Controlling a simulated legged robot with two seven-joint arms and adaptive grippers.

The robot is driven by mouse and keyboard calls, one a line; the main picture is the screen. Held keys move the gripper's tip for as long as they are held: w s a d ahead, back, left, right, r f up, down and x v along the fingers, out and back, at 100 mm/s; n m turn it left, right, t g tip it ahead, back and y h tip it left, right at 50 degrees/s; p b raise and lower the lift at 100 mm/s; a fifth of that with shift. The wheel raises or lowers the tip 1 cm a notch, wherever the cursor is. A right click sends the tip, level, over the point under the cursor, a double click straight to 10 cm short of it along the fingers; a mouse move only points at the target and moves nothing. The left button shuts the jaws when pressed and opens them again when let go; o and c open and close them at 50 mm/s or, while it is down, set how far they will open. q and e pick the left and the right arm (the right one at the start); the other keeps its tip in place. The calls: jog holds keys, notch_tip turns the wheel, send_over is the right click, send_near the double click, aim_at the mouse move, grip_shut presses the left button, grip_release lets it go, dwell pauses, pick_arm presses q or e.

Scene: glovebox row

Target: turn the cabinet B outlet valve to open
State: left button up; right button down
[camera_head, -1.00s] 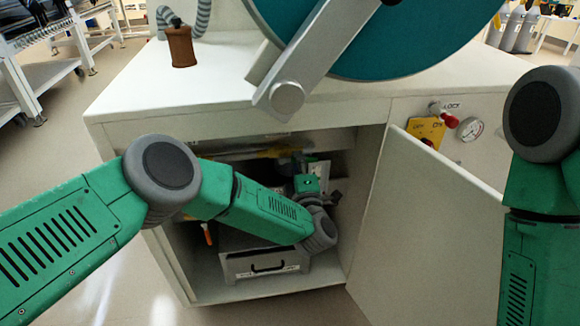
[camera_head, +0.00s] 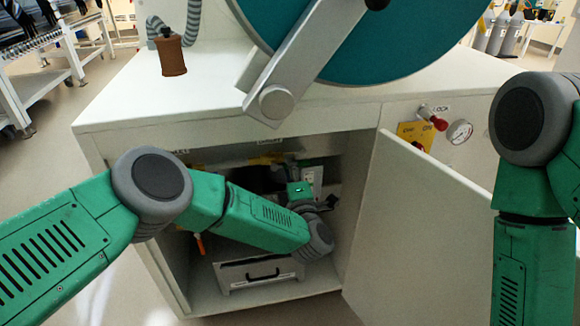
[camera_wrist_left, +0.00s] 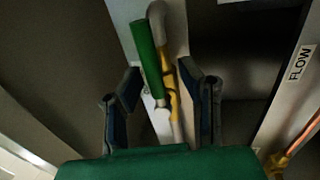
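In the left wrist view, a green valve lever (camera_wrist_left: 147,50) runs beside a grey and yellow pipe (camera_wrist_left: 172,85). My left gripper (camera_wrist_left: 160,80) is open, with one dark finger on each side of the lever and pipe. I cannot tell whether either finger touches them. In the head view, my left arm reaches into the open cabinet (camera_head: 170,270). Its wrist hides most of the cabinet's back, and the valve cannot be made out there. My right arm shows at the right edge; its gripper is out of view.
The cabinet door (camera_head: 405,235) stands open on the right. A drawer-like box (camera_head: 258,272) with a black handle sits low inside. A "FLOW" label (camera_wrist_left: 300,62) is on a grey panel. A yellow plate (camera_head: 420,133) and a gauge (camera_head: 459,132) are on the front right.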

pick_arm(q)
jog(key=shift+w+r, duration=0.1)
jog(key=v, duration=1.2)
dwell(0.5)
